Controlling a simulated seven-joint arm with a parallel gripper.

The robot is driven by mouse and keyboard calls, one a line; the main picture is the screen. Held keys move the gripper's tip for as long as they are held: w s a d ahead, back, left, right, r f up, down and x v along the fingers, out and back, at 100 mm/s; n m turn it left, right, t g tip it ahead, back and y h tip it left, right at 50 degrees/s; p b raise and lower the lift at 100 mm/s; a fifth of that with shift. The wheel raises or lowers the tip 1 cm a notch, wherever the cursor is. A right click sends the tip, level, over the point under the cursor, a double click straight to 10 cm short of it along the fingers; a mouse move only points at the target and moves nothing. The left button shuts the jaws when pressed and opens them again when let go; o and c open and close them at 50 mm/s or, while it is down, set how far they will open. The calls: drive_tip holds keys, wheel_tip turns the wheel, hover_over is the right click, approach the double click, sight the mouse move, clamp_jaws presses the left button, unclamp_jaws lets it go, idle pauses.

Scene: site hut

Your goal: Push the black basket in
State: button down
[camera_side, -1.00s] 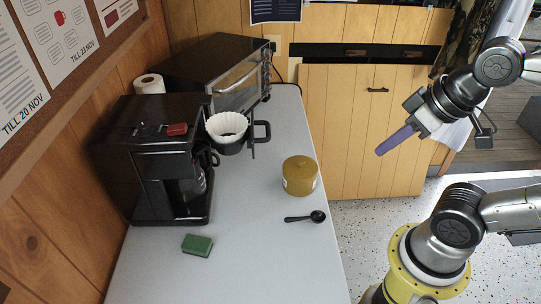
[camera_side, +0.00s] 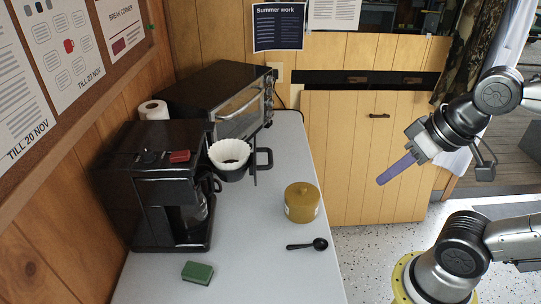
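The black basket (camera_side: 232,175) sticks out from the right side of the black coffee maker (camera_side: 150,185), with a white paper filter (camera_side: 229,152) in its top. Its black handle (camera_side: 264,160) points right. A glass carafe (camera_side: 203,205) stands inside the coffee maker, partly hidden. My gripper (camera_side: 382,181) is in the air at the right, beyond the table's right edge and well apart from the basket. Its purple fingers point down and left. They overlap in this view, so the gap between them does not show.
A mustard canister (camera_side: 302,204) and a black scoop (camera_side: 308,245) are on the grey table (camera_side: 245,265), right of the basket. A green sponge (camera_side: 197,272) lies in front of the coffee maker. A toaster oven (camera_side: 240,105) stands behind. The table between basket and canister is clear.

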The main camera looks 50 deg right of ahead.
drive_tip(key=w+a+r+m+g+y, duration=0.1)
drive_tip(key=w+r+m+y, duration=0.1)
drive_tip(key=w+m, duration=0.45)
drive_tip(key=w+a+r+m+y, duration=0.2)
drive_tip(key=w+r+m, duration=0.15)
drive_tip(key=m, duration=0.65)
drive_tip(key=w+d+f+m+y, duration=0.2)
drive_tip(key=w+d+f+m, duration=0.3)
drive_tip(key=w+d+m, duration=0.5)
drive_tip(key=w+a+f+n, duration=0.1)
drive_tip(key=w+a+f, duration=0.4)
drive_tip(key=f, duration=0.3)
drive_tip(key=shift+w+a+n+t+h, duration=0.3)
drive_tip(key=shift+w+a+n+t, duration=0.1)
drive_tip(key=shift+a, duration=0.3)
